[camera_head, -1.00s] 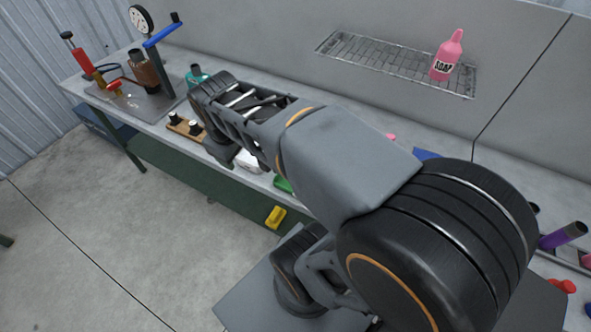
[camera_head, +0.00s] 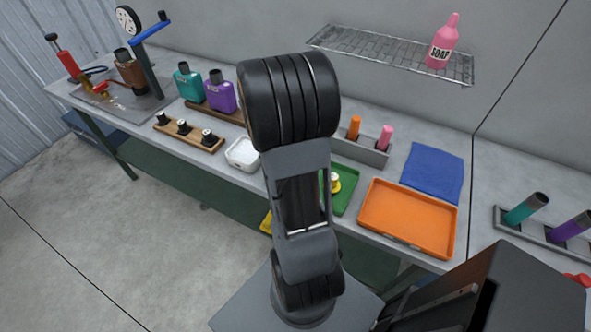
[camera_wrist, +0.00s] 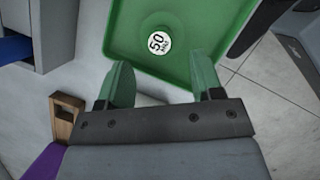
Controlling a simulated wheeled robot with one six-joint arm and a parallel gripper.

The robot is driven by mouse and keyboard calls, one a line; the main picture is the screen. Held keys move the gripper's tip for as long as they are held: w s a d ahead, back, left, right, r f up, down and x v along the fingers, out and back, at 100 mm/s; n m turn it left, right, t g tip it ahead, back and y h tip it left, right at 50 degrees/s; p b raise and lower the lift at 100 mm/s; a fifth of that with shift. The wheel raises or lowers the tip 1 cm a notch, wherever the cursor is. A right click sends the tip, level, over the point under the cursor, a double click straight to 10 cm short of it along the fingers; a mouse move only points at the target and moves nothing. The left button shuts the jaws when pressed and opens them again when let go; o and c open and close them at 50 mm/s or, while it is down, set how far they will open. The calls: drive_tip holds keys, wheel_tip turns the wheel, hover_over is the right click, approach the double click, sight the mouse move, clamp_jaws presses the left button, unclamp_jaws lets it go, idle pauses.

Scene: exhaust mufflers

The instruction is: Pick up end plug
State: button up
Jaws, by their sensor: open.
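A small end plug with a yellow body and white top (camera_head: 335,182) sits in the green tray (camera_head: 350,189), partly behind my arm in the head view. In the wrist view its round white top marked "50" (camera_wrist: 159,41) faces the camera inside the green tray (camera_wrist: 185,75). My gripper (camera_wrist: 165,85) is open and empty in the wrist view. Its two green fingers are apart over the tray's near part, and the white top shows beyond and between them. In the head view the gripper is hidden behind my arm.
Black plugs stand on a wooden strip (camera_head: 188,134) to the left. A white dish (camera_head: 242,154) and an orange tray (camera_head: 408,216) flank the green tray. A grey holder (camera_head: 360,150) stands behind, beside a blue cloth (camera_head: 433,172). A wooden piece (camera_wrist: 66,116) shows at lower left.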

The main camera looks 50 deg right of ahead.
drive_tip(key=shift+x, duration=3.1)
drive_tip(key=shift+a, duration=0.1)
drive_tip(key=c, duration=1)
drive_tip(key=shift+o, duration=0.2)
drive_tip(key=shift+w+r, duration=0.1)
